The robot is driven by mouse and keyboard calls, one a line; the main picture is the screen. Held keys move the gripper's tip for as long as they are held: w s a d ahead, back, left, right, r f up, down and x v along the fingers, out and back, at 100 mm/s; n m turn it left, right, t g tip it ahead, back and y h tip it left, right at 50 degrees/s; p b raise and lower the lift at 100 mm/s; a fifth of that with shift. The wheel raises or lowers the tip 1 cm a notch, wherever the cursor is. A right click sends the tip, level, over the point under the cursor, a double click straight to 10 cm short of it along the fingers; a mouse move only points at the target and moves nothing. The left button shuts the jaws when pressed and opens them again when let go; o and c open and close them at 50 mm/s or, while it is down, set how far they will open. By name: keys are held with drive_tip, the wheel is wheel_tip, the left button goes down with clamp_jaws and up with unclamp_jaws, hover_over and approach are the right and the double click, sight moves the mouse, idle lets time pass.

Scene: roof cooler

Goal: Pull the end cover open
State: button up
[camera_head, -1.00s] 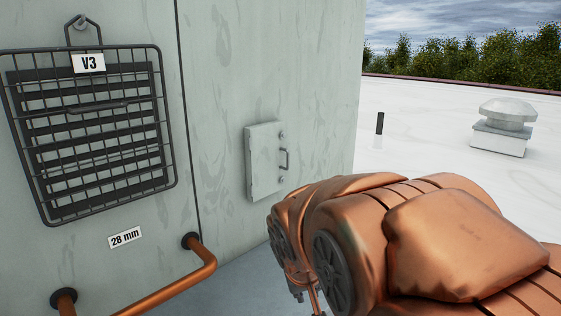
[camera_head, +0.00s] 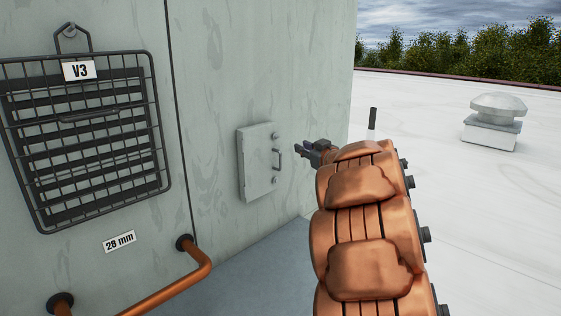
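The end cover (camera_head: 257,165) is a small pale grey square panel on the cooler's wall, right of the wall seam. It appears shut against the wall. A dark handle (camera_head: 277,160) sits on its right side, between two round fasteners. My gripper (camera_head: 298,149) is just right of the handle in the picture and points left toward it. A small gap shows between the fingertips and the handle. The gripper is small and partly hidden by my copper-coloured arm, and its finger opening is hard to make out.
A wire guard (camera_head: 152,130) labelled V3 (camera_head: 79,70) hangs over a louvred vent at left. A copper pipe (camera_head: 170,290) and a 28 mm label (camera_head: 119,242) are below it. A black-topped post (camera_head: 372,120) and a roof vent (camera_head: 493,128) stand on the white roof at right.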

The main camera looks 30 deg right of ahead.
sight(280, 167)
drive_tip(key=s+a+f+n+g+y, duration=0.1)
drive_tip(key=s+a+f+n+y, duration=0.25)
drive_tip(key=y, duration=0.55)
drive_tip(key=shift+f+p+x, duration=0.15)
drive_tip(key=shift+p+x, duration=0.5)
drive_tip(key=shift+x, duration=1.2)
drive_tip(key=shift+f+p+x, duration=0.2)
drive_tip(key=shift+p+x, duration=0.45)
drive_tip(key=shift+x, duration=1.2)
drive_tip(key=shift+c, duration=0.5)
clamp_jaws()
